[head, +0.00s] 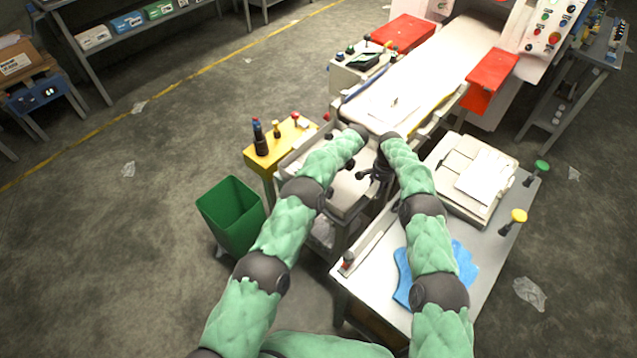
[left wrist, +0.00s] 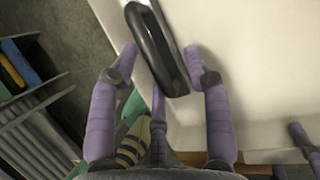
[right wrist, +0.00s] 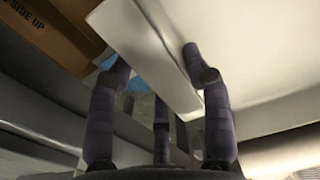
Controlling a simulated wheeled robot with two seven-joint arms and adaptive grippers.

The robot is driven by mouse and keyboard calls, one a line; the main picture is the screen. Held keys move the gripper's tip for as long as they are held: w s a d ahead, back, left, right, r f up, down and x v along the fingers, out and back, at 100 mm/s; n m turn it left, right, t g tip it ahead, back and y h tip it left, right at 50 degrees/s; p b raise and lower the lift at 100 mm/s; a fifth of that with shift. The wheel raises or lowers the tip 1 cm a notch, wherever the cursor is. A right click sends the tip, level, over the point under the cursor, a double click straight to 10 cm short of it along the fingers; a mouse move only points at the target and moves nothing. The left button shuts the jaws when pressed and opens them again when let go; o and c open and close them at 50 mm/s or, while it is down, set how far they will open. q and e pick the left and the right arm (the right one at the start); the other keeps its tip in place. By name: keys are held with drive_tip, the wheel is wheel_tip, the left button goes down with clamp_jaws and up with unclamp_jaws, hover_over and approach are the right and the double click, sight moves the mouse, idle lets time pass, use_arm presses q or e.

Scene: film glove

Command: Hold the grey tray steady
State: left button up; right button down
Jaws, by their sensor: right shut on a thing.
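The grey tray (head: 345,190) sits at the centre of the head view between my two arms, partly hidden by them. My left gripper (left wrist: 162,57) has its purple fingers apart on either side of a black loop handle (left wrist: 155,45) on a pale surface. It looks open, and contact with the handle is unclear. My right gripper (right wrist: 155,60) is shut on the tray's pale wall (right wrist: 150,35), one finger on each side of it. In the head view both hands are small and dark, so finger detail is hard to see.
A green bin (head: 232,212) and a yellow stand (head: 262,165) are left of the tray. A grey table (head: 375,265) with a blue cloth (head: 462,262) and a white box (head: 450,190) is to the right. A white machine bed (head: 430,70) lies beyond. Open floor is left.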

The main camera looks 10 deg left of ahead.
use_arm(q)
drive_tip(key=v, duration=1.1)
drive_tip(key=shift+r, duration=0.25)
drive_tip(key=shift+d, duration=0.15)
